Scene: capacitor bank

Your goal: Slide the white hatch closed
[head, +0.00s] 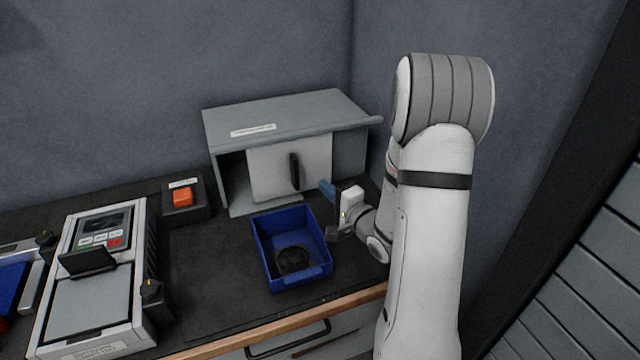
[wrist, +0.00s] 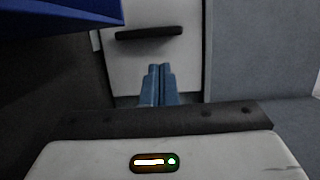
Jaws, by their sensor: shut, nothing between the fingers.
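The white hatch (head: 272,168) is a flat panel with a black upright handle (head: 295,172) on the front of a grey cabinet (head: 285,112). My gripper (head: 327,188) is shut and empty, just in front of the hatch, to the right of and below the handle. In the wrist view the blue fingertips (wrist: 160,84) are together. The hatch (wrist: 150,68) and handle (wrist: 149,33) lie beyond them, apart from the fingers.
A blue bin (head: 290,245) with a dark round item (head: 294,260) stands in front of the cabinet, close to my gripper. An orange button box (head: 183,198) and a grey instrument (head: 95,275) are at the left. Bare bench (head: 205,275) lies between the instrument and bin.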

